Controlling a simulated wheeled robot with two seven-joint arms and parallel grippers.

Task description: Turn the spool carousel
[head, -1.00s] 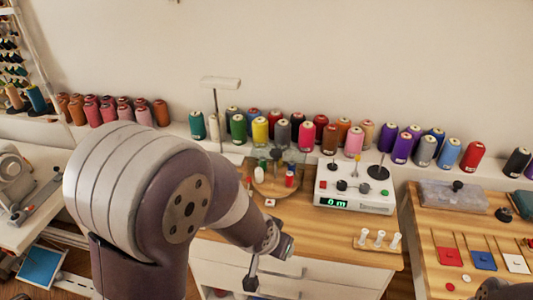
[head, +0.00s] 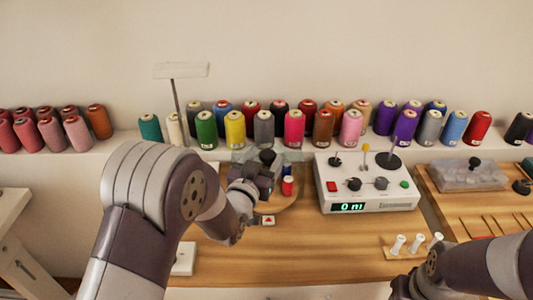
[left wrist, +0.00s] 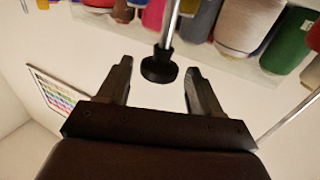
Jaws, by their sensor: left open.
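The spool carousel (head: 287,203) is a round wooden disc on the wooden table, left of the white winder box. It is partly hidden behind my left arm; a red and a blue small spool (head: 288,186) show on it. A black knob (head: 267,156) stands up beside my left gripper (head: 258,170). In the left wrist view, a black knob (left wrist: 159,69) on a metal rod lies between the two spread fingers of my left gripper (left wrist: 158,76), with gaps on both sides. My right gripper (head: 405,286) is low at the right, cut by the bottom edge.
The white winder box (head: 366,184) with knobs and a display stands close right of the carousel. White pegs (head: 416,243) stand near the front edge. A row of thread cones (head: 294,130) lines the shelf behind. The table's middle front is clear.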

